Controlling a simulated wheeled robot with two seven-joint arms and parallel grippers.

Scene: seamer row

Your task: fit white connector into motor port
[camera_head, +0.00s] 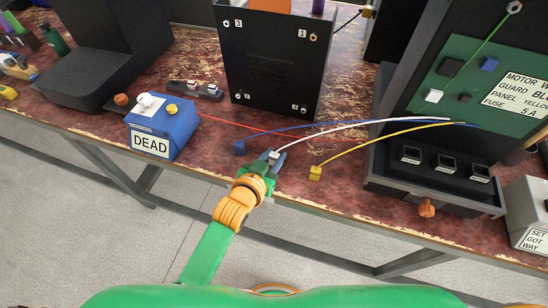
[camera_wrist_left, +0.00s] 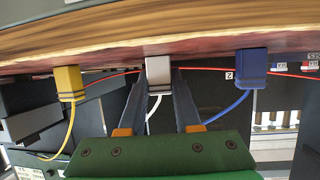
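The white connector (camera_head: 274,155) is near the table's front edge, at the end of a white cable; it also shows in the left wrist view (camera_wrist_left: 158,69). My left gripper (camera_head: 275,159) has a finger on each side of it, and in the left wrist view the fingertips (camera_wrist_left: 160,80) look close to its sides. I cannot tell whether they grip it. Three dark sockets with light rims, the left one (camera_head: 411,155), the middle one (camera_head: 445,163) and the right one (camera_head: 479,172), sit below the green panel. I cannot read which is the motor port. My right gripper is not in view.
A blue connector (camera_head: 239,147) lies left of the white one and a yellow connector (camera_head: 315,173) right of it. A blue box marked DEAD (camera_head: 162,128) stands left. A red wire (camera_head: 235,124) crosses behind. The panel label (camera_head: 515,93) is partly cut off.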

